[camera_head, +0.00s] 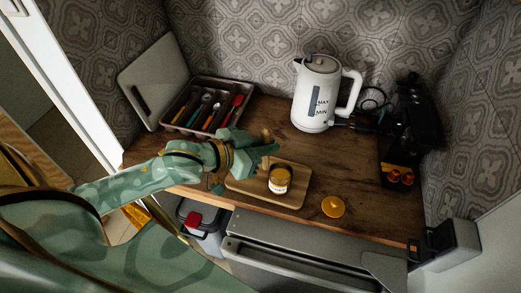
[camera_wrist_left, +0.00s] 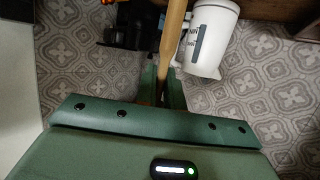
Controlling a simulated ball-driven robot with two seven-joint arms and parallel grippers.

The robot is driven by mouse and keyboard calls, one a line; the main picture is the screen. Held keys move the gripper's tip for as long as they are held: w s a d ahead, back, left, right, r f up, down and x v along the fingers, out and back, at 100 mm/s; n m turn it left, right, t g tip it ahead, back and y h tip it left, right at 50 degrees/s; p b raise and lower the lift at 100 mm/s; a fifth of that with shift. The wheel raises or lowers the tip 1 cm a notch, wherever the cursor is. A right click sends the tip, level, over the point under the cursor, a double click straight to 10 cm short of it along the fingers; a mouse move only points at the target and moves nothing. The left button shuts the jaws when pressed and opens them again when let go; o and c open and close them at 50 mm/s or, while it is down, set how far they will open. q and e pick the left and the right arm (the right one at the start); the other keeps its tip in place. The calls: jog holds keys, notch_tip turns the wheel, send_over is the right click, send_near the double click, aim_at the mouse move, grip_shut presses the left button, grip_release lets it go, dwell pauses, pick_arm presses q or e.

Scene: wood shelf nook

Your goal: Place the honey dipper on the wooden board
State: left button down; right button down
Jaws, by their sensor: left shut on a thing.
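The honey dipper (camera_head: 266,133) shows in the head view as a small light-brown piece at the tip of my left gripper (camera_head: 262,147). In the left wrist view its wooden handle (camera_wrist_left: 173,35) runs upward from between the fingers of the left gripper (camera_wrist_left: 163,88), which is shut on it. The wooden board (camera_head: 240,186) lies on the counter, just below the gripper in the picture. The gripper and dipper appear above the board's back edge; their exact height I cannot tell. An open honey jar (camera_head: 279,181) stands on the board's right part. My right gripper is not in view.
An orange lid (camera_head: 333,207) lies right of the board. A cutlery tray (camera_head: 208,108) and a leaning white board (camera_head: 154,80) stand at the back left. A white kettle (camera_head: 316,95) is at the back, a black machine (camera_head: 412,125) at right. Bare counter lies between kettle and board.

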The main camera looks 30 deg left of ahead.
pick_arm(q)
jog(key=w+a+f+b, duration=0.1)
jog(key=w+f, duration=0.2)
jog(key=f, duration=0.1)
jog(key=w+a+f+b, duration=0.2)
jog(key=f, duration=0.1)
jog(key=w+a+f+b, duration=0.2)
jog(key=w+f, duration=0.1)
jog(key=f, duration=0.1)
jog(key=shift+w+a+f, duration=0.2)
jog(key=shift+w+f, duration=0.1)
jog(key=shift+r, duration=0.1)
jog(key=c, duration=1.5)
grip_release()
